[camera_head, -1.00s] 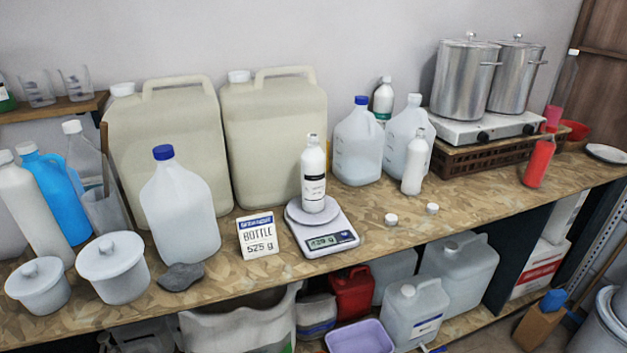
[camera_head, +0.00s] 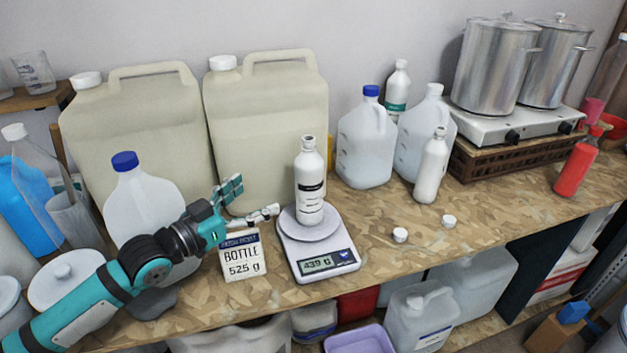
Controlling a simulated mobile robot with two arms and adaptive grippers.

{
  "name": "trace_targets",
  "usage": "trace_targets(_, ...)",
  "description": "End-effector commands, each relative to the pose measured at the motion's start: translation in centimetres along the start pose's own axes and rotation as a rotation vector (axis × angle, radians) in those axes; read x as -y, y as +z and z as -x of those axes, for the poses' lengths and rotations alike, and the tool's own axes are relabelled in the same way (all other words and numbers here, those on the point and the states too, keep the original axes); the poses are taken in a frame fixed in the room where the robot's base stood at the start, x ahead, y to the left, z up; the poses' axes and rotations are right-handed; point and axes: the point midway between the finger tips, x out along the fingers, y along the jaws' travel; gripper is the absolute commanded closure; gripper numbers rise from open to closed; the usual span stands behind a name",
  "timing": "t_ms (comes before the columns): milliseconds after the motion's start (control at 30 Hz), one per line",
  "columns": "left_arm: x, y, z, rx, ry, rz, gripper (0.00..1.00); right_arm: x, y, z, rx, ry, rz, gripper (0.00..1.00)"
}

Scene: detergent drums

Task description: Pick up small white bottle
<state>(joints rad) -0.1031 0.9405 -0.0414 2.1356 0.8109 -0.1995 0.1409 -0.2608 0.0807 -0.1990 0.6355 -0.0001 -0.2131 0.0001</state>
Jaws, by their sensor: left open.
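A small white bottle (camera_head: 310,182) with a black-and-white label stands upright on the round pan of a digital scale (camera_head: 322,262). My left gripper (camera_head: 256,198) is open and empty, just left of this bottle and apart from it, with its fingers pointing right. A second small white bottle (camera_head: 431,166), plain and capped, stands on the bench to the right. A third white bottle (camera_head: 397,88) with a green label stands behind the clear jugs, its lower part hidden. My right gripper is not in view.
A card (camera_head: 243,262) reading "BOTTLE 525 g" stands below my left gripper. Two large beige drums (camera_head: 268,130) stand behind. A blue-capped jug (camera_head: 142,190) is partly hidden by my left arm. Two loose white caps (camera_head: 400,235) lie right of the scale, with bare bench around them.

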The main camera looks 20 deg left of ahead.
Motion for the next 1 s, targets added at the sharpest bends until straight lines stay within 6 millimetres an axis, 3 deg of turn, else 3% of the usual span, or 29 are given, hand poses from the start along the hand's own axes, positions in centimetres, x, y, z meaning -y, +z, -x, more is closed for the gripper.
trace_targets(200,0.0,-0.5,-4.1,-0.005,0.0,0.002,0.11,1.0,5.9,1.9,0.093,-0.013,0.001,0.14)
trace_targets(300,0.0,-0.5,-6.2,-0.003,0.0,0.001,0.11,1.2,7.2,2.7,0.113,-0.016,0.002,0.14)
trace_targets(367,-0.1,-0.5,-7.4,-0.002,0.001,0.001,0.11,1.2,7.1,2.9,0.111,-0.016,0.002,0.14)
trace_targets(500,-0.1,-0.3,-9.6,0.0,0.001,0.001,0.11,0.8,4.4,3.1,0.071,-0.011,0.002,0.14)
trace_targets(667,-0.1,-0.1,-10.6,0.002,0.001,-0.002,0.11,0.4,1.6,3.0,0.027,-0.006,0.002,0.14)
trace_targets(833,-0.1,-0.3,-12.7,-0.001,0.001,-0.001,0.11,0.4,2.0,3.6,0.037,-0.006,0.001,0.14)
trace_targets(1000,-0.1,-0.1,-15.3,0.002,0.001,-0.001,0.11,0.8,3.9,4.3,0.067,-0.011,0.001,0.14)
